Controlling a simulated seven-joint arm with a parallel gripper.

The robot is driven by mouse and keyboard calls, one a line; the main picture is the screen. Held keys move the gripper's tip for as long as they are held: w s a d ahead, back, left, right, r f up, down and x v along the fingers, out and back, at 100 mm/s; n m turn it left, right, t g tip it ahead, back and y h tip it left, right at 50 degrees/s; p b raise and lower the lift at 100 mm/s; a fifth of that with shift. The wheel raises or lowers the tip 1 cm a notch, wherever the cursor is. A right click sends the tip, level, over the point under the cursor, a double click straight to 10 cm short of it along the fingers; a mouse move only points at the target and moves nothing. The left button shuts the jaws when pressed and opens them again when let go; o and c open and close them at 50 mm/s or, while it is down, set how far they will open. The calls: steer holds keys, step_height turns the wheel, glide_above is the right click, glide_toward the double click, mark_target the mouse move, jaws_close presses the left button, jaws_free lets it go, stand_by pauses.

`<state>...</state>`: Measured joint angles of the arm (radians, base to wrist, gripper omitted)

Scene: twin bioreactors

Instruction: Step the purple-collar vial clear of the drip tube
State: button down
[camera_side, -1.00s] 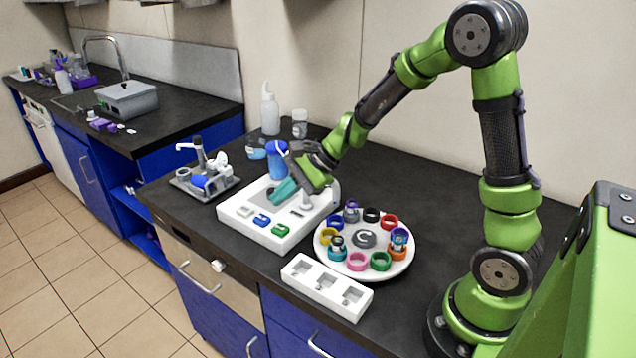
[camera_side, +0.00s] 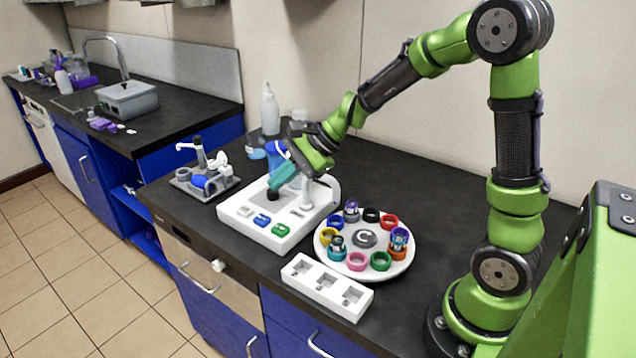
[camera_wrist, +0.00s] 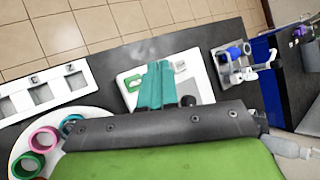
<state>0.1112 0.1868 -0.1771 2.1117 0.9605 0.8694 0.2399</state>
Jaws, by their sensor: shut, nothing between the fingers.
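A white round carousel (camera_side: 366,279) holds a ring of coloured collars, several with small vials in them. One vial (camera_side: 351,212) at the back has a purplish collar. Another vial (camera_side: 399,237) at the right edge also shows purple, above an orange collar; I cannot tell which is the purple-collar vial. A curved white tube (camera_side: 332,186) on the white control box (camera_side: 249,231) stands by the carousel's back left. My gripper (camera_side: 283,177) is shut and empty, its teal fingertips above the box, close to a black knob (camera_side: 272,194). The fingertips also show in the wrist view (camera_wrist: 156,85).
A white three-well rack (camera_side: 327,287) lies in front of the carousel. A blue-capped bottle and a white bottle (camera_side: 270,110) stand behind the box. A grey tray (camera_side: 205,184) with instruments is at left.

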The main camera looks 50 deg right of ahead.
mark_target(285, 228)
steer(key=shift+f, duration=0.1)
steer(key=shift+f, duration=4.4)
steer(key=shift+f, duration=0.4)
steer(key=shift+f, duration=0.4)
steer(key=shift+r, duration=3.35)
